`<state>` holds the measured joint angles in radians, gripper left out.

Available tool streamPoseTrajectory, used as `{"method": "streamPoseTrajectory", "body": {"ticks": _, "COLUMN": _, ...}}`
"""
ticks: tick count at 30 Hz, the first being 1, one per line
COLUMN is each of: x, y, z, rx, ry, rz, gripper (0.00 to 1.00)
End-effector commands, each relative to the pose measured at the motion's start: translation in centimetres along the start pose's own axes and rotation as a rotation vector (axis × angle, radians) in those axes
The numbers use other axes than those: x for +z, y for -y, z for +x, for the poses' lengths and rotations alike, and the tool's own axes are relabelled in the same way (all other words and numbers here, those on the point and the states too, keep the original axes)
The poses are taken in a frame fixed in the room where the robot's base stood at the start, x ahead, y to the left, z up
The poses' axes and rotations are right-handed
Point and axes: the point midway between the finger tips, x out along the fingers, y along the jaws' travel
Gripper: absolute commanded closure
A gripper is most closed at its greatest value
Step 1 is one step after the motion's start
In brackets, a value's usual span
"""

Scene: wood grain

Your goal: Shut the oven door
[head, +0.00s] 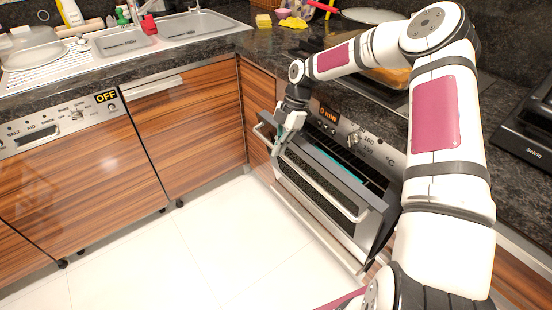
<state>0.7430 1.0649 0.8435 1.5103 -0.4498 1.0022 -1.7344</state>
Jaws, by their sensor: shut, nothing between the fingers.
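The oven (388,157) sits in the right-hand counter, with a steel control panel and a display reading "0 min". Its door (330,190) is partly open, tilted outward at the top, with a dark gap showing the cavity behind it. A long bar handle (318,187) runs across the door front. My gripper (279,148) is shut and empty at the upper left corner of the door, close to its top edge and the left end of the handle. I cannot tell whether it touches the door.
A dishwasher (75,170) and wood-grain cabinets (195,130) line the left. The sink (190,27) is in the counter above. A black appliance (525,130) stands on the right counter. The white tile floor (200,250) before the oven is clear.

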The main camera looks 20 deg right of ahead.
Motion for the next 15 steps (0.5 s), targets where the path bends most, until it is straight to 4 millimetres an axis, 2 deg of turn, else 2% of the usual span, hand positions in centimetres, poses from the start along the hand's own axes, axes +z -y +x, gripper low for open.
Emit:
{"method": "streamPoseTrajectory", "body": {"ticks": 3, "x": 0.7, "y": 0.0, "z": -2.1, "rx": 0.003, "ry": 0.003, "rz": 0.003, "gripper": 1.00}}
{"method": "streamPoseTrajectory", "body": {"ticks": 6, "x": 1.0, "y": 0.0, "z": -3.2, "rx": 0.002, "ry": 0.001, "rz": 0.002, "gripper": 1.00}}
{"method": "streamPoseTrajectory", "body": {"ticks": 15, "x": 1.3, "y": 0.0, "z": -4.2, "rx": 0.000, "ry": 0.000, "rz": 0.001, "gripper": 1.00}}
